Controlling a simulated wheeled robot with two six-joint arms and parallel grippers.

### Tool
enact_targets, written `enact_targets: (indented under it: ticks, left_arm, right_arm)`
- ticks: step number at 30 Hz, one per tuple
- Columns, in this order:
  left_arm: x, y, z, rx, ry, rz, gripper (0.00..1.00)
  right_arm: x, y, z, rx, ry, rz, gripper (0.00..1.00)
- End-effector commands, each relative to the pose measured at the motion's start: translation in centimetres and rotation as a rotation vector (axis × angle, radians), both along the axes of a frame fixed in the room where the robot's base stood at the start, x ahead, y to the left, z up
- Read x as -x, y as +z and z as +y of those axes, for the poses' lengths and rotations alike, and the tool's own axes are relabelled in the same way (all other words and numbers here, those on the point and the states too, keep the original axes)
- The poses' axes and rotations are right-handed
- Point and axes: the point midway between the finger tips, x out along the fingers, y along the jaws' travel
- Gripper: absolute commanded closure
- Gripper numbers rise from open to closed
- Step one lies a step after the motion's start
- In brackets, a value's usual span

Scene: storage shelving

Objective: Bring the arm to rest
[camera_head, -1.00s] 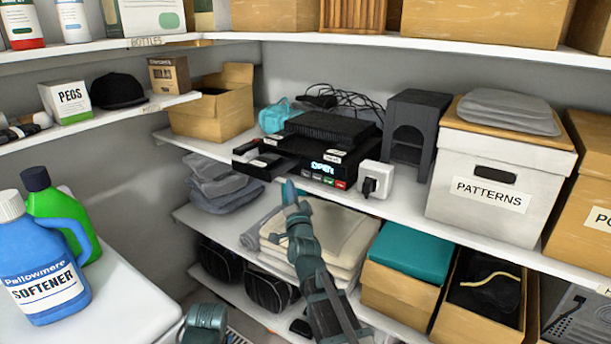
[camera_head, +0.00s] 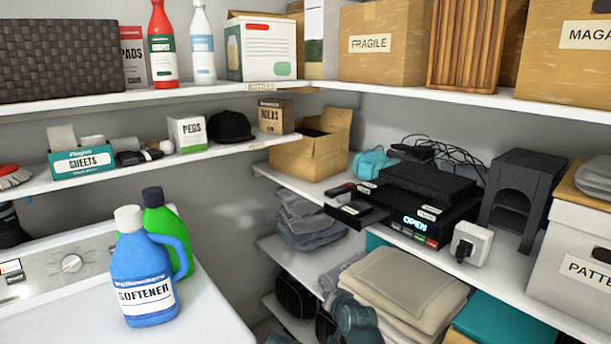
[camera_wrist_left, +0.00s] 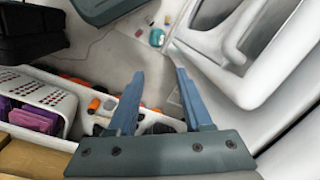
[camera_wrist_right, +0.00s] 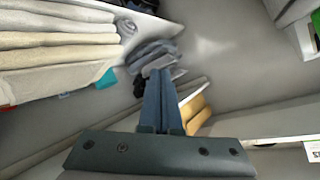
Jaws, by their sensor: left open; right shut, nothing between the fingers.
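My right gripper (camera_wrist_right: 160,80) is shut and empty in the right wrist view, its two blue fingers side by side. Folded grey cloths show beyond its tips and stacked cream towels to its left. In the head view a dark teal part of my right arm shows at the bottom, in front of the folded towels (camera_head: 408,285); its fingers cannot be made out there. My left gripper (camera_wrist_left: 160,75) is open and empty in the left wrist view, pointing down over the floor. It is not clearly seen in the head view.
A black device with an open drawer (camera_head: 358,213) and a white plug adapter (camera_head: 470,243) are on the middle shelf. A blue softener bottle (camera_head: 146,275) and a green bottle stand on a white appliance at left. A white basket (camera_wrist_left: 42,105) is below the left gripper, to the left.

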Motion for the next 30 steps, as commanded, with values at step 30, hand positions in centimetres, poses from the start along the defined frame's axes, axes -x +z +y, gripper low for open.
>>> enact_targets:
  ticks: [30]
  left_arm:
    - [0.0, 2.7, 0.0, 0.000, 0.000, 0.000, 0.50]
  right_arm:
    - [27.1, -8.3, 1.4, 0.668, 0.582, 0.970, 1.00]
